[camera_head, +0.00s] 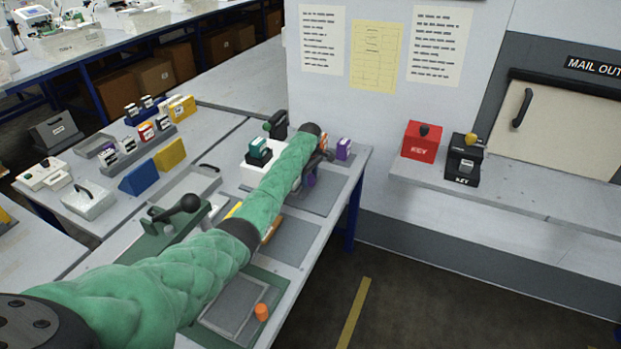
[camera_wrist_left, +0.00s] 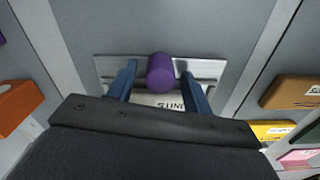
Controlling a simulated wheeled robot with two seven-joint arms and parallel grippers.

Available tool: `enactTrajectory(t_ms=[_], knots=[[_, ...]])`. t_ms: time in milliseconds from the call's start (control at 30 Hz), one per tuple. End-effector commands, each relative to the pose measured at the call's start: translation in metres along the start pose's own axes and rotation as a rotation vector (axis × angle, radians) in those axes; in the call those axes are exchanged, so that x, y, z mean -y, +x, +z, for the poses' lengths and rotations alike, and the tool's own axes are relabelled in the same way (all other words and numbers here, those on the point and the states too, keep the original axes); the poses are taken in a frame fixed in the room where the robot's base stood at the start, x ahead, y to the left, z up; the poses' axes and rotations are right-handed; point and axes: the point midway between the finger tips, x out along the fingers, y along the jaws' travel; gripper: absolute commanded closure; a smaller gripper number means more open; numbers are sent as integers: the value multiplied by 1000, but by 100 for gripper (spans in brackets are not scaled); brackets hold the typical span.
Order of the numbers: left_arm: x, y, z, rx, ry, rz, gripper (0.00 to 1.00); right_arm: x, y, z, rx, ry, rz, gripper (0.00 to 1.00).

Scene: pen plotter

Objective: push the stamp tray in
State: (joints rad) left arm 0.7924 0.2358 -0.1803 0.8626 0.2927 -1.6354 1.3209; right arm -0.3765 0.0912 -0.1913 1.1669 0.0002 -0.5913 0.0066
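In the left wrist view a purple knob (camera_wrist_left: 160,72) stands on a bright metal strip (camera_wrist_left: 112,68), with a white label (camera_wrist_left: 165,101) beside it that seems to read "UNITS" upside down. I cannot tell for sure whether this is the stamp tray. My left gripper (camera_wrist_left: 161,88) has its two blue fingers apart, one on each side of the knob, with gaps between. In the head view my left gripper (camera_head: 318,163) is over the far right end of the table, with purple (camera_head: 311,179) just below it. My green-sleeved arm hides part of the table. My right gripper is not in view.
An orange block (camera_wrist_left: 18,106) lies left in the wrist view, a brown block (camera_wrist_left: 292,92) right. In the head view a white box with a green-topped stamp (camera_head: 258,152) stands beside my forearm. A purple block (camera_head: 344,148) stands near the table's end.

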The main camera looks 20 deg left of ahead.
Motion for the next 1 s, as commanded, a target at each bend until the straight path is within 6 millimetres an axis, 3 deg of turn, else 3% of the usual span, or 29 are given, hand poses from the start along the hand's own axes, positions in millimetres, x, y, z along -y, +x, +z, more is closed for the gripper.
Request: enactTrajectory(t_ms=[300,400,700,1000], knots=[[-1,-10,0,0,1,2,50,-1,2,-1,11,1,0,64],[0,-24,0,0,0,2,50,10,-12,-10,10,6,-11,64],[0,-66,-1,1,0,1,50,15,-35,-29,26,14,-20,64],[0,-77,-1,1,-1,-1,50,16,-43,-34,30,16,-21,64]])
